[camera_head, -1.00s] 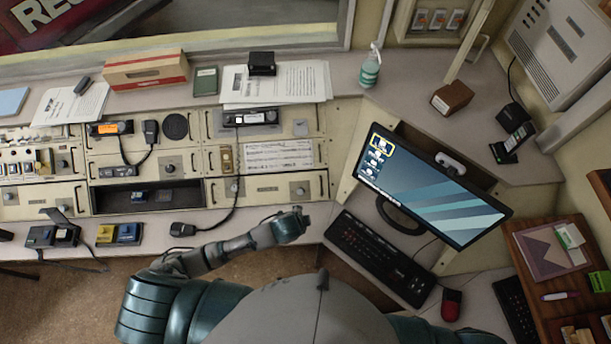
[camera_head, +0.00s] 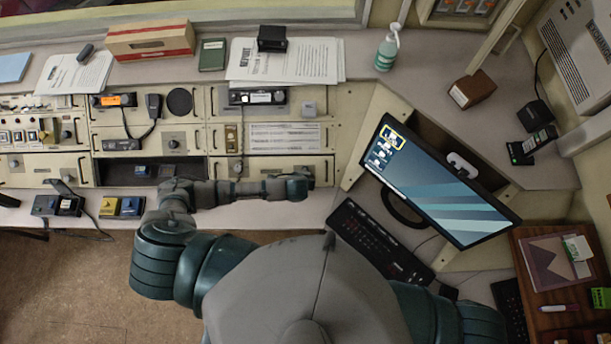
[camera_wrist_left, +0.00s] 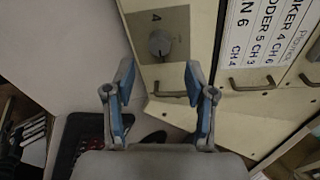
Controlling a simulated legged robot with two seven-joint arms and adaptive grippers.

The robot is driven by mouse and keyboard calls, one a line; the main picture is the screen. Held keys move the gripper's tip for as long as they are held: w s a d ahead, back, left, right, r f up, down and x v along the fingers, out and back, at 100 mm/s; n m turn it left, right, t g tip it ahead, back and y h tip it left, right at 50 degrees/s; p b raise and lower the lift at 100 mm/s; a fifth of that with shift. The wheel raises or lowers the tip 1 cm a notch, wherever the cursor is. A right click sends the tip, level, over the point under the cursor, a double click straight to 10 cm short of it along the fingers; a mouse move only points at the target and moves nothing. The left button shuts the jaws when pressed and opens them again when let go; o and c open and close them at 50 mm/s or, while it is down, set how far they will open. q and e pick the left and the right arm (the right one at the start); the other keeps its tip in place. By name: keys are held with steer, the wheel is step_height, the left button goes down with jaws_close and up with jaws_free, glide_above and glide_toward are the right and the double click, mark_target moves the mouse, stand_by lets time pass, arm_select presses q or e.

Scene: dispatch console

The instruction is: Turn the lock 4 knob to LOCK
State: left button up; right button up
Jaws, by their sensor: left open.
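The lock 4 knob (camera_wrist_left: 159,42) is a round grey knob on a metal plate marked 4, on a cream console panel in the left wrist view. My left gripper (camera_wrist_left: 158,80) is open and empty, its two blue-padded fingers spread apart on either side below the knob in the picture. It is not touching the knob. In the head view my left gripper (camera_head: 300,182) is over the right end of the lower console row and hides the knob there. My right gripper is not in view.
Other knobs, such as one on the middle panel (camera_head: 172,141), sit to the left. A monitor (camera_head: 430,190) and a black keyboard (camera_head: 375,240) stand to the right. Metal drawer handles (camera_wrist_left: 250,86) stick out near the gripper.

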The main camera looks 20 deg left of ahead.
arm_select(q)
steer(key=x, duration=0.4)
steer(key=shift+w+f, duration=0.1)
steer(key=shift+f, duration=0.1)
steer(key=shift+w+a+f, duration=0.25)
steer(key=shift+a+f, duration=0.05)
steer(key=shift+f, duration=0.2)
steer(key=shift+d, duration=0.2)
jaws_close()
